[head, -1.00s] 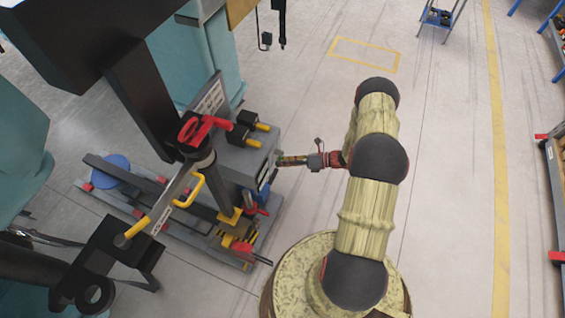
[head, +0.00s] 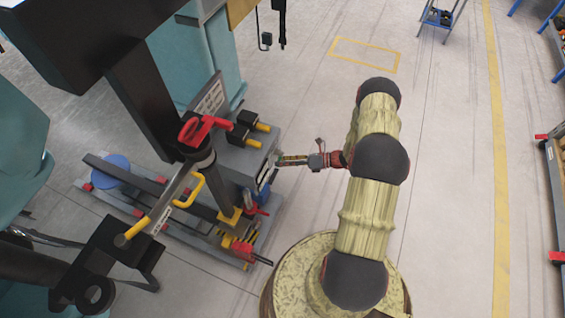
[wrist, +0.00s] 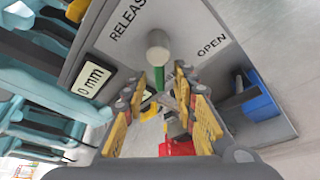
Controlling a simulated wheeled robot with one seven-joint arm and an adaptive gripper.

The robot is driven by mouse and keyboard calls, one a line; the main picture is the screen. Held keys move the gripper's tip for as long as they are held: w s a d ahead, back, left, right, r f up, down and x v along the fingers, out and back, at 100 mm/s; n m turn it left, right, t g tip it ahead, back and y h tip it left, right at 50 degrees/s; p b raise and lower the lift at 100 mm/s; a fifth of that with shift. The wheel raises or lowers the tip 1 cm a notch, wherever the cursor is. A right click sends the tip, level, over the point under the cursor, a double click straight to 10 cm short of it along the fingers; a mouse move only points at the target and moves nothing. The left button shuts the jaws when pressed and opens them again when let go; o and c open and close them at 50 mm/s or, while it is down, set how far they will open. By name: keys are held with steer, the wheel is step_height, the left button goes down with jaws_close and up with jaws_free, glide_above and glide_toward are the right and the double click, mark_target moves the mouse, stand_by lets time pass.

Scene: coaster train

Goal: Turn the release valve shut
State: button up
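The release valve shows in the wrist view as a pale round hub (wrist: 158,42) with a green lever (wrist: 159,78) pointing down from it. It sits on a grey panel (wrist: 190,22) marked RELEASE, with OPEN printed to the right. My gripper (wrist: 162,84) is open, its yellow-padded fingers on either side of the lever's lower end. I cannot tell whether either finger touches it. In the head view my gripper (head: 281,160) is at the right side of the grey box (head: 238,160); the valve cannot be made out there.
A display (wrist: 92,79) reading 0 mm is left of the valve. A blue block (wrist: 258,97) and a red part (wrist: 177,148) are near the fingers. A red-topped column (head: 200,130) and yellow handle (head: 190,192) stand left of the box.

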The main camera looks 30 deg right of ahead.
steer(key=v, duration=1.1)
steer(key=shift+s+d, duration=0.25)
steer(key=shift+r, duration=0.1)
